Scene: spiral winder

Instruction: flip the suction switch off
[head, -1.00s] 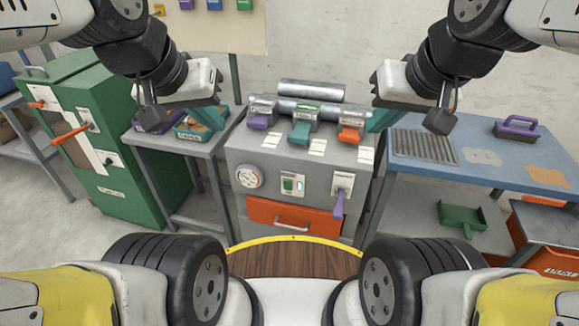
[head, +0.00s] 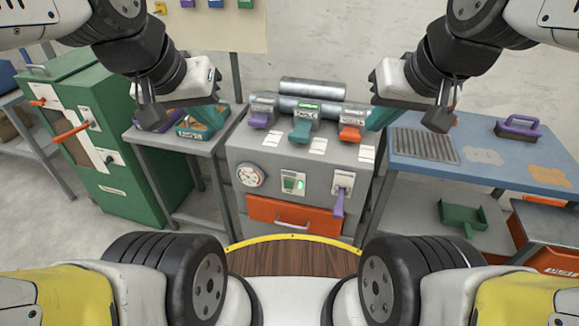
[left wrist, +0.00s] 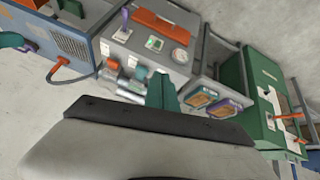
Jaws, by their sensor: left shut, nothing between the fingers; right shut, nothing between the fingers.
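The grey machine (head: 240,205) stands in front of me. Its front carries a round gauge (head: 250,175), a green-lit switch (head: 293,184) and a purple lever (head: 340,195) hanging down from a white plate. I cannot read which one is labelled suction. They also show in the left wrist view: the green switch (left wrist: 155,43), the gauge (left wrist: 180,56) and the purple lever (left wrist: 124,18). My left gripper (head: 211,115) is shut and empty, above the small side table, left of the machine. My right gripper (head: 378,117) is shut and empty, at the machine's right edge. Neither touches the panel.
Purple, teal and orange levers (head: 300,130) sit on the machine top before metal rollers (head: 312,88). A green cabinet (head: 120,170) with orange handles stands left. A blue table (head: 480,170) stands right. An orange drawer (head: 295,217) is below the panel. Space before the panel is clear.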

